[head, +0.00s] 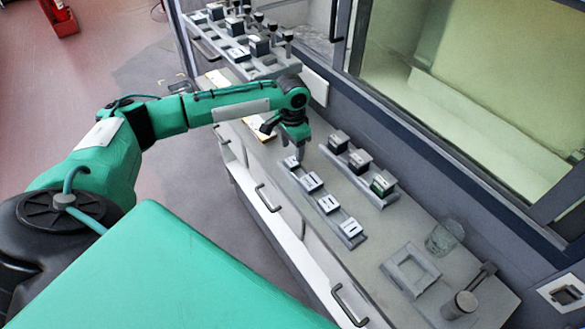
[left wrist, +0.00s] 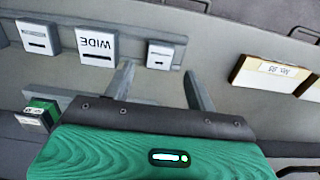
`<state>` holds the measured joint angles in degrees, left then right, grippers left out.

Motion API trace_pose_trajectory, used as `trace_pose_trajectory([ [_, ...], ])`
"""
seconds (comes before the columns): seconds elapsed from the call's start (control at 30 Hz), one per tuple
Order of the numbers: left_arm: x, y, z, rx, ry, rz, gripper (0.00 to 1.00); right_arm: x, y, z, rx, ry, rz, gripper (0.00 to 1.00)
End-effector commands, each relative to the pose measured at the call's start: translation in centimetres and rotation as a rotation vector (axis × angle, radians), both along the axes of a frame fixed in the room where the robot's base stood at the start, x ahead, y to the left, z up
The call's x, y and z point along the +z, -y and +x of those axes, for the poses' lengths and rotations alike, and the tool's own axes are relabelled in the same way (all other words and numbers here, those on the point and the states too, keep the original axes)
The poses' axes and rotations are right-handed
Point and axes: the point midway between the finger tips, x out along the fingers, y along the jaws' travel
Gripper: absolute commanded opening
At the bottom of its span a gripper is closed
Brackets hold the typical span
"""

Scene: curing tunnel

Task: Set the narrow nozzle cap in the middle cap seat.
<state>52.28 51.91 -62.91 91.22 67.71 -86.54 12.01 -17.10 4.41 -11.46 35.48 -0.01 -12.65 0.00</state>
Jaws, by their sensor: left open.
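My left gripper (head: 299,154) points down at the far end of a front rack (head: 320,197). It is open and empty; its fingers (left wrist: 162,82) stand apart in the left wrist view. The rack holds several pale square pieces. The far-end slotted piece (head: 292,162) is close to my fingers; it seems to be the small white one (left wrist: 160,56). Which piece is the narrow cap, and which place is the middle seat, I cannot tell. My right gripper is not in view.
A second rack (head: 372,191) behind holds dark blocks and a green one (head: 383,184). A grey square frame (head: 410,270), a glass (head: 444,236) and a round-topped cylinder (head: 460,305) stand nearer on the counter. A labelled tan box (left wrist: 272,75) lies beyond the gripper.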

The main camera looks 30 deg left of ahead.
Motion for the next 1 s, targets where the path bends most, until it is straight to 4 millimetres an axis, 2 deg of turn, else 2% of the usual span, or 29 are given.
trace_pose_trajectory([
  [0.03, -1.1, 0.0, 0.0, 0.0, 0.001, 0.001, 0.57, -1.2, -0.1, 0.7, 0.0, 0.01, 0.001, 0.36],
  [0.1, -1.8, 0.0, 0.0, 0.0, 0.001, 0.001, 0.57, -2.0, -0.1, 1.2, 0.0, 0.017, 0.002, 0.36],
  [0.23, -3.1, 0.0, 0.0, 0.0, 0.001, 0.002, 0.57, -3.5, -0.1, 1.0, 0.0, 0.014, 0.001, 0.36],
  [0.47, -5.0, 0.0, 0.0, 0.001, 0.0, 0.0, 0.57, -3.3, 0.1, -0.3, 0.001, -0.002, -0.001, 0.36],
  [0.77, -5.2, 0.0, 0.0, 0.001, 0.0, 0.0, 0.57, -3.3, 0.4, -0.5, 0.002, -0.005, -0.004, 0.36],
  [1.0, -5.2, 0.0, 0.0, 0.001, 0.0, 0.0, 0.35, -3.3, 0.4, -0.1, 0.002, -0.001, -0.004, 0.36],
])
